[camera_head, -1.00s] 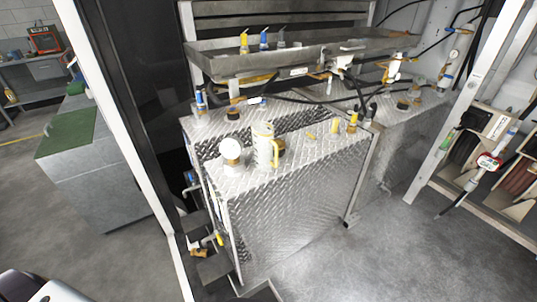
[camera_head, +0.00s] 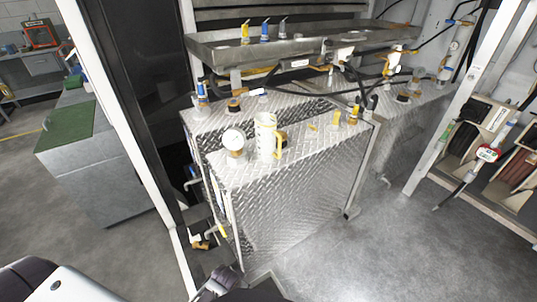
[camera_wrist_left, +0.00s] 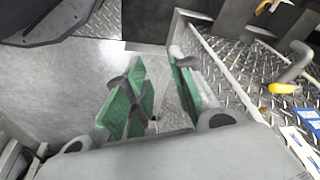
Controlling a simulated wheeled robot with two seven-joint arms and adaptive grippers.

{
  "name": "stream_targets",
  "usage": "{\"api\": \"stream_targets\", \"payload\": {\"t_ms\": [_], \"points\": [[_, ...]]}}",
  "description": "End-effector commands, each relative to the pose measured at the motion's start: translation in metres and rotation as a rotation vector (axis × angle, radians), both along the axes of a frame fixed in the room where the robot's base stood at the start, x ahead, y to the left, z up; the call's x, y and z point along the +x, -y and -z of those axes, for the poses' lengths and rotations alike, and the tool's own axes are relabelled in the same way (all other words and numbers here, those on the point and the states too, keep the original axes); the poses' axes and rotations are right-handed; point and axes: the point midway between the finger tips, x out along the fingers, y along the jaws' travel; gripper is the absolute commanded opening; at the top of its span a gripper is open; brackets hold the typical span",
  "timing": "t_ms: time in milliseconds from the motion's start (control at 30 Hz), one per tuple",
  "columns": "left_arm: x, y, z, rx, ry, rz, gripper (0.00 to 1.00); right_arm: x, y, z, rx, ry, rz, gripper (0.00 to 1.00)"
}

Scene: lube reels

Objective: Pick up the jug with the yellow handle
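The jug (camera_head: 265,137), pale with a yellow handle on its right side, stands upright on the diamond-plate tank top (camera_head: 310,148) in the head view. My left gripper (camera_wrist_left: 160,95) shows green-padded fingers spread apart in the left wrist view, with nothing between them. A dark part of my arm shows at the bottom middle of the head view, low in front of the tank and well away from the jug. The jug does not show in the left wrist view. My right gripper is not in view.
A round white gauge or cap (camera_head: 233,140) stands just left of the jug. Yellow-tipped fittings (camera_head: 352,115) stand to its right. A metal trough (camera_head: 290,45) and hoses hang behind and above. A yellow-handled valve (camera_head: 222,231) sits at the tank's left side.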

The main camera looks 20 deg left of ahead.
Motion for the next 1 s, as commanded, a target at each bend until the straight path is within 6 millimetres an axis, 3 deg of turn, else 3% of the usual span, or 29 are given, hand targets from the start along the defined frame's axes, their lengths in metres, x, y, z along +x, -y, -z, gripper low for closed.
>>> {"api": "stream_targets", "payload": {"t_ms": [367, 600, 1000], "points": [[0.043, 0.001, -0.101, -0.017, 0.132, 0.0, 0.25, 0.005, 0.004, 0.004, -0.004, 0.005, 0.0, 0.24], [0.088, 0.0, -0.171, -0.045, 0.314, 0.015, 0.25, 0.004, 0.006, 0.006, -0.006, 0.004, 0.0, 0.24], [0.168, 0.001, -0.253, -0.136, 0.659, 0.066, 0.25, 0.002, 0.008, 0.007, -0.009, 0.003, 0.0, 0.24]]}}
